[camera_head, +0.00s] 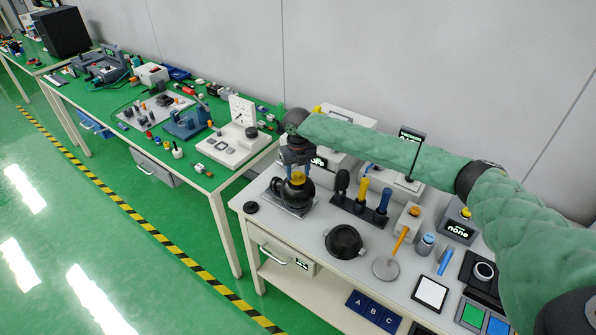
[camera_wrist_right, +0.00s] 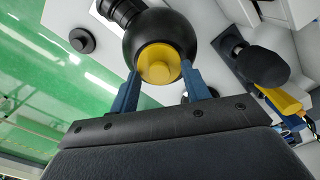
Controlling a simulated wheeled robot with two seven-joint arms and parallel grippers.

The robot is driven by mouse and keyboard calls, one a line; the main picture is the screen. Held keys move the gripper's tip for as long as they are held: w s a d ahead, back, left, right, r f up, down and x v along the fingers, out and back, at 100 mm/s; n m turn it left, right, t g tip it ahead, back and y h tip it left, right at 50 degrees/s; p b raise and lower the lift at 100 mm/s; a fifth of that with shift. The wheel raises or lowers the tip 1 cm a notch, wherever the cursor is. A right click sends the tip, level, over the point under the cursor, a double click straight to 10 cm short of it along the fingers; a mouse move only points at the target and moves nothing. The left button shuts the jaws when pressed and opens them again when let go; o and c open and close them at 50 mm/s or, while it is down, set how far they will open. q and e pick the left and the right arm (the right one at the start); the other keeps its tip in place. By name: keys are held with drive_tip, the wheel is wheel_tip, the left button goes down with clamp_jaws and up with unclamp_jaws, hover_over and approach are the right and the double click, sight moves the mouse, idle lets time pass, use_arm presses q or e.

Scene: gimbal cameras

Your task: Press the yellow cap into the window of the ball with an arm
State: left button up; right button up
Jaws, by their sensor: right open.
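The black ball (camera_head: 294,196) sits on a grey plate (camera_head: 290,209) at the left end of the near table. The yellow cap (camera_head: 298,178) is at the ball's upper side, facing my gripper. In the right wrist view the cap (camera_wrist_right: 158,66) appears as a round disc with a raised middle, at the edge of the ball (camera_wrist_right: 165,30); I cannot tell how deep it sits. My right gripper (camera_head: 297,163) is just above the ball, pointing down. Its blue fingers (camera_wrist_right: 163,84) are open, one on each side of the cap, with nothing clearly held between them. My left gripper is not in view.
A black round knob (camera_head: 250,207) lies left of the plate. A rack with black, yellow and blue handled tools (camera_head: 361,208) stands close on the right. A black round dish (camera_head: 344,241) is in front. Another cluttered green table (camera_head: 190,110) stands to the left.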

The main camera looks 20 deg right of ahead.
sight(298, 174)
drive_tip(key=shift+r, duration=0.2)
drive_tip(key=shift+r+b, duration=0.55)
drive_tip(key=shift+r, duration=0.15)
wheel_tip(298, 174, up, 4)
drive_tip(key=shift+w+r+b, duration=0.1)
drive_tip(key=shift+b, duration=0.85)
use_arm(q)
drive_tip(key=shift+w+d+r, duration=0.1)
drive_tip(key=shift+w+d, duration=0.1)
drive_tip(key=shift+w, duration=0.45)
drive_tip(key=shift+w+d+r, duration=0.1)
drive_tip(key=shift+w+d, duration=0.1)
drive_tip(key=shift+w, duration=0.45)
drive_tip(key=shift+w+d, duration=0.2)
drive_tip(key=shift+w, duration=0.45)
use_arm(e)
drive_tip(key=shift+r, duration=0.9)
drive_tip(key=shift+a+f, duration=0.1)
